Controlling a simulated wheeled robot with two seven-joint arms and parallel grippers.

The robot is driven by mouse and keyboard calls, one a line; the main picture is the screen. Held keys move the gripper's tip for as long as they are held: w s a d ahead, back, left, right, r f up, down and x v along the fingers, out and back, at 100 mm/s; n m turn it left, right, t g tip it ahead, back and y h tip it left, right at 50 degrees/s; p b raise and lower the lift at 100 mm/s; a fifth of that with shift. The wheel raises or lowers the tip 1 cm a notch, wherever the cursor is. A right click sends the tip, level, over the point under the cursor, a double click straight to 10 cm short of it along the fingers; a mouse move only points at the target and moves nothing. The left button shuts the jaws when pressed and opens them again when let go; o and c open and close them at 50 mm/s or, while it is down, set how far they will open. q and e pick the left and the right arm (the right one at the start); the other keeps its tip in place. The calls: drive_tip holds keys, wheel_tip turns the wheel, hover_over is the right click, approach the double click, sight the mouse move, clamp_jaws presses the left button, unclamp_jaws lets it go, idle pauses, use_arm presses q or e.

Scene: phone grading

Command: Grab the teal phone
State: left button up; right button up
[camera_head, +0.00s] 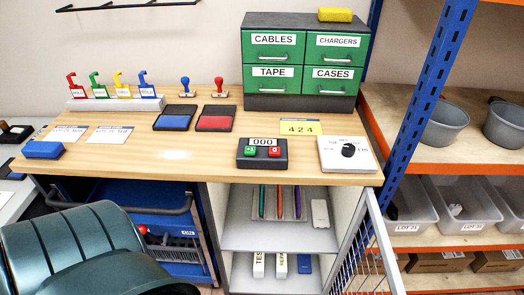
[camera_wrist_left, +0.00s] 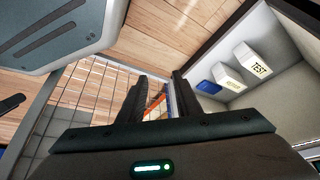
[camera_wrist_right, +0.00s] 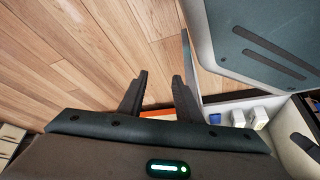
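In the head view, several thin upright items stand in a rack (camera_head: 272,216) on the upper shelf of the open cabinet. The leftmost slim item (camera_head: 262,200) looks teal-green, seen edge-on. An orange-red one (camera_head: 280,201) and a purple one (camera_head: 297,201) stand to its right. I cannot tell for sure that the teal one is a phone. My left gripper (camera_wrist_left: 160,88) is open and empty in the left wrist view. My right gripper (camera_wrist_right: 157,88) is open and empty in the right wrist view. Neither gripper shows in the head view.
A white device (camera_head: 320,213) lies right of the rack. Boxes (camera_head: 259,265) and a blue item (camera_head: 304,264) stand on the lower shelf. A wire mesh door (camera_head: 372,250) hangs open at the cabinet's right.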

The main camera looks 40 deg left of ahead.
use_arm(q)
wheel_tip(320, 180, up, 8)
drive_tip(key=w, duration=0.2)
wheel_tip(320, 180, up, 16)
drive_tip(key=n+y+b, duration=0.1)
drive_tip(key=n+y, duration=0.4)
drive_tip(key=n, duration=0.5)
hover_over(262, 198)
drive_tip(key=shift+d+r, duration=0.15)
drive_tip(key=shift+d, duration=0.3)
use_arm(e)
drive_tip(key=shift+s+d+f+g, duration=0.15)
drive_tip(key=shift+d+f, duration=0.05)
drive_tip(key=shift+d, duration=0.25)
drive_tip(key=shift+s+d+f+g, duration=0.15)
drive_tip(key=shift+d, duration=0.25)
